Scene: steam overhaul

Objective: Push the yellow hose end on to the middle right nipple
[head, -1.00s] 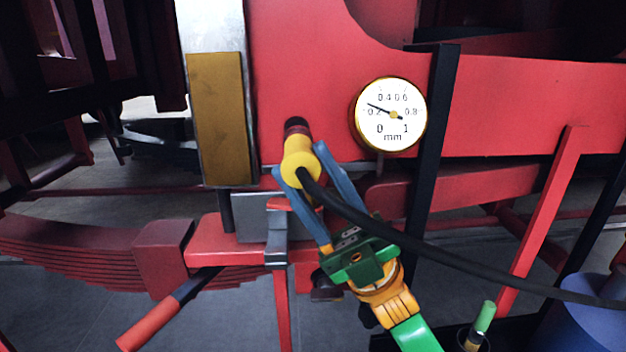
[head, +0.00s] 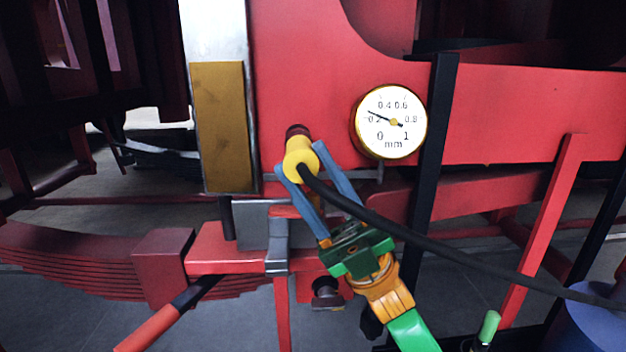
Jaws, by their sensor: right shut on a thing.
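The yellow hose end (head: 300,152) is held in front of the red frame plate, with its black hose (head: 430,243) running off to the lower right. My right gripper (head: 302,164) has its blue fingers on both sides of the hose end and is shut on it. A dark red nipple (head: 297,131) shows just above the far end of the yellow piece. The two look in line and close together; I cannot tell how far the hose end is over it. My left gripper is not in view.
A round dial gauge (head: 390,121) marked in mm sits right of the hose end, beside a black upright bar (head: 432,150). A brass-coloured block (head: 222,127) stands to the left. A red-handled lever (head: 150,328) is at the lower left.

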